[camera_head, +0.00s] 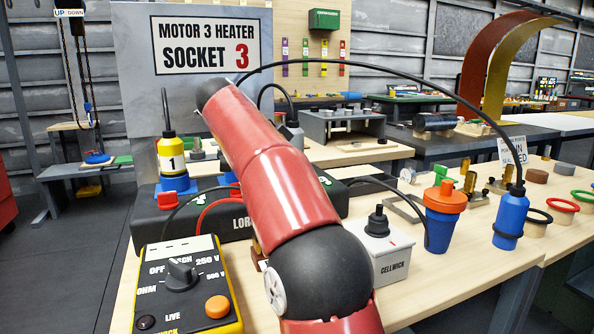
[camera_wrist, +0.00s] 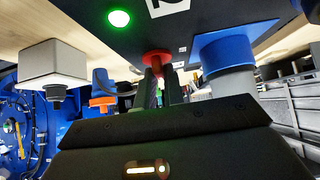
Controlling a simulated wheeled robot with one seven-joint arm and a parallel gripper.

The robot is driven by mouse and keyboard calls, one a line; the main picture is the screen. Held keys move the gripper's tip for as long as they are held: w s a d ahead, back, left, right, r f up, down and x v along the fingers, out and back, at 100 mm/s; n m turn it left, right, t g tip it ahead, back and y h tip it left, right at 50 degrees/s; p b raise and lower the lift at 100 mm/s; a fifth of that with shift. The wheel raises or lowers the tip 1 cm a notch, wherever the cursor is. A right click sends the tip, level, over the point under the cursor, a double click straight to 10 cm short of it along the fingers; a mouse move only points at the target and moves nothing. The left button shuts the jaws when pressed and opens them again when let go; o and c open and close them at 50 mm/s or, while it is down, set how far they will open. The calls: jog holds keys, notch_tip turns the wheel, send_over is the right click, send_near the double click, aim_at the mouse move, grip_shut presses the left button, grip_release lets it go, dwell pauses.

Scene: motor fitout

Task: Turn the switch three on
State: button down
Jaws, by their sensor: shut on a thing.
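A long black box (camera_head: 150,220) lies on the bench with red switches along it. One red switch (camera_head: 167,201) shows at its left end, below a yellow plug marked 1. In the wrist view my gripper (camera_wrist: 161,76) has its fingers shut on a red switch knob (camera_wrist: 156,56) on the black panel. A green lamp (camera_wrist: 119,18) glows beside this knob. A white label (camera_wrist: 166,5) near it is cut off, so its number is unclear. In the head view my red arm hides the gripper and the switch it holds.
A yellow meter (camera_head: 188,285) stands at the front left. A white Cellwick box (camera_head: 380,250) and a blue-and-orange bottle-like part (camera_head: 443,225) stand to the right. A blue cabled plug (camera_head: 510,215) is farther right. A blue socket (camera_wrist: 235,42) sits close to the gripper.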

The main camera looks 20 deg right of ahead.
jog(key=c, duration=1.5)
grip_release()
